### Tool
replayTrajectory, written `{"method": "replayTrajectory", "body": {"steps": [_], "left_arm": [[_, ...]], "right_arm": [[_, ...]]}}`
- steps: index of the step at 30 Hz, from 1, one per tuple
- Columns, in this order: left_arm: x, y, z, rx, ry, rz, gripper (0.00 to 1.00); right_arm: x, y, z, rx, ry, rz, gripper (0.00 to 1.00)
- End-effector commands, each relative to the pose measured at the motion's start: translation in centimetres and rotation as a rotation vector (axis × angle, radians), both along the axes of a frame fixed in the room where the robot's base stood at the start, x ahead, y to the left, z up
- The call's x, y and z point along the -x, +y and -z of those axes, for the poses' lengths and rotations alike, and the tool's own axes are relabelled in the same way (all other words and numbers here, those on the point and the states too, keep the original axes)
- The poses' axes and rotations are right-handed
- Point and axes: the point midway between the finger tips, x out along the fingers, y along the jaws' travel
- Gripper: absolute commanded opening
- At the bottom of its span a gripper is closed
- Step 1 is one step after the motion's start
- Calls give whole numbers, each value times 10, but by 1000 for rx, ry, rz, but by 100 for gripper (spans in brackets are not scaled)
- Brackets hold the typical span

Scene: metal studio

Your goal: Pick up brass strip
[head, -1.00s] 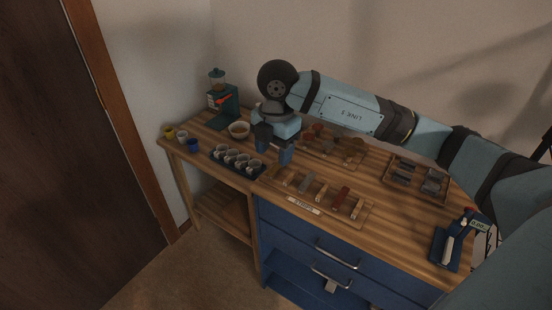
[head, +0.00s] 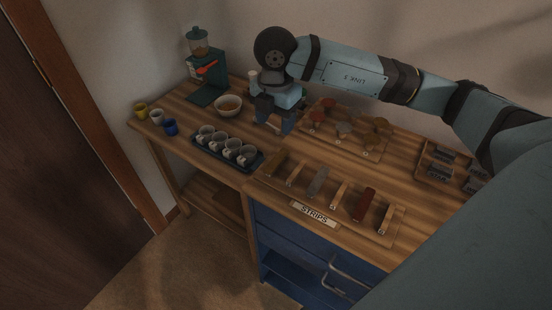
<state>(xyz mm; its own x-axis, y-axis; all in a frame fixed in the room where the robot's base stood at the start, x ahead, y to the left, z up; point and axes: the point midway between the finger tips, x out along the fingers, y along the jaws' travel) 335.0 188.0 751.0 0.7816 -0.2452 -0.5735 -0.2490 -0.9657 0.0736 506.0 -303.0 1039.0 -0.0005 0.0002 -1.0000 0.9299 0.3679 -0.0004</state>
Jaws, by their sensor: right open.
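A wooden board (head: 337,245) with a "STRIPS" label holds a row of several short strips. The leftmost strip (head: 276,163) is dark golden brown and looks most like the brass one, though I cannot be sure of the metal. To its right are a pale strip (head: 296,172), a grey strip (head: 318,182) and a red-brown strip (head: 364,203), with other pale ones between and beyond. My right gripper (head: 275,127) is open and points down, behind the left end of the row and apart from the strips. My left gripper is out of view.
A black tray of cups (head: 227,148) stands left of the strips. A bowl (head: 228,105) and a green grinder (head: 204,70) are behind it. Stamps or knobs on a board (head: 345,130) and a tray of dark blocks (head: 450,165) lie behind and right.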

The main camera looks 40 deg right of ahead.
Motion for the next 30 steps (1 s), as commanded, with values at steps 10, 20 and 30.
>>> {"method": "replayTrajectory", "body": {"steps": [10, 20, 30], "left_arm": [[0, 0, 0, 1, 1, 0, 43], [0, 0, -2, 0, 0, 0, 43], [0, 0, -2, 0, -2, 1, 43]], "right_arm": [[1, 0, 63, 0, 3, 0, 56], [-1, -1, 94, 0, 4, 0, 56], [-2, -1, 124, -2, 1, -1, 56]]}}
